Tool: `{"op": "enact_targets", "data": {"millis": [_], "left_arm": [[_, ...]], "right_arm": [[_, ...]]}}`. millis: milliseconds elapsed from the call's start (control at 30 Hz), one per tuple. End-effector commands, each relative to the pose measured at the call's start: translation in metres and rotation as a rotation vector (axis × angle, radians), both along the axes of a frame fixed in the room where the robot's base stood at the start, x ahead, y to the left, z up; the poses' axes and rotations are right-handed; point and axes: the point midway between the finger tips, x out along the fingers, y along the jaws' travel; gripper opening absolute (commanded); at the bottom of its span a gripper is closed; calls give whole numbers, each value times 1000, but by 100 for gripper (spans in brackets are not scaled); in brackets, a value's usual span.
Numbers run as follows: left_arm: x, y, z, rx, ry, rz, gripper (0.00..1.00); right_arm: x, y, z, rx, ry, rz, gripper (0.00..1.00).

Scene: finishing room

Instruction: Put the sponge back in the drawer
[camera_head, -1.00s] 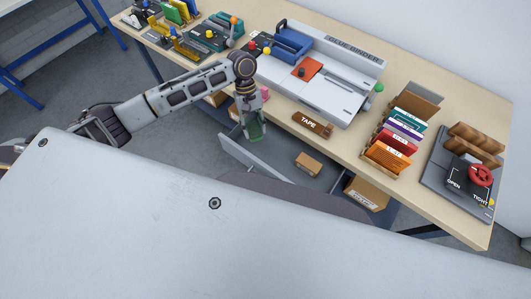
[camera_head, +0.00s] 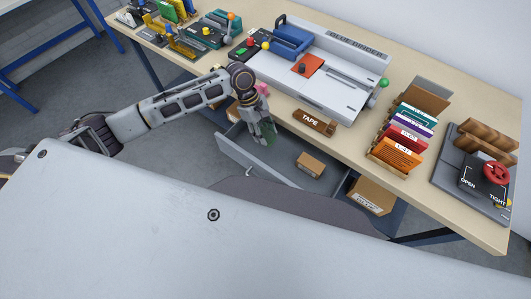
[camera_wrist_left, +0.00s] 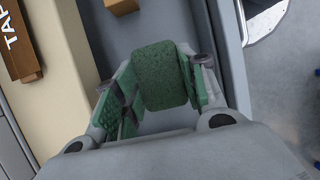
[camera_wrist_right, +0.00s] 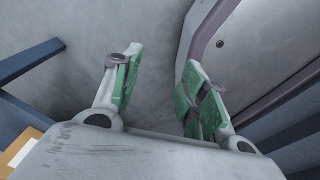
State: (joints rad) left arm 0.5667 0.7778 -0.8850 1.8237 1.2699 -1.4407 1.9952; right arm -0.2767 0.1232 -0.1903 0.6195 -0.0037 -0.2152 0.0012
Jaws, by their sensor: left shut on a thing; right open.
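The green sponge (camera_wrist_left: 162,76) is between the fingers of my left gripper (camera_wrist_left: 160,88) in the left wrist view. In the head view my left gripper (camera_head: 263,134) points down over the left part of the open grey drawer (camera_head: 285,160), below the table's front edge. The sponge is mostly hidden there. In the left wrist view the drawer floor lies below the sponge, with a drawer wall (camera_wrist_left: 233,60) to the right; I cannot tell the exact height. My right gripper (camera_wrist_right: 158,88) is open and empty in the right wrist view, over grey floor.
A small cardboard box (camera_head: 311,164) lies in the drawer. A brown TAPE block (camera_head: 315,122) stands at the table's front edge above it. The binder machine (camera_head: 330,80) stands behind. A larger cardboard box (camera_head: 371,196) is below the table, right of the drawer.

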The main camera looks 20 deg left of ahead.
Motion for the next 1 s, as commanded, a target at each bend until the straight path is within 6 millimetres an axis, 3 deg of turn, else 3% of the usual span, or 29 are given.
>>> {"op": "enact_targets", "data": {"millis": [167, 433, 733, 1000], "left_arm": [[0, 0, 1, 0, -1, 1, 19], [0, 0, -5, 0, 0, 1, 19], [-1, 0, -43, 1, 2, 1, 19], [0, 0, -62, 0, 0, -1, 19]], "right_arm": [[-3, -6, 1, -7, 4, 1, 43], [-15, 1, -1, 1, 16, -1, 43], [-17, 10, -6, 11, 19, -4, 43], [-1, 3, -6, 3, 2, -2, 43]]}}
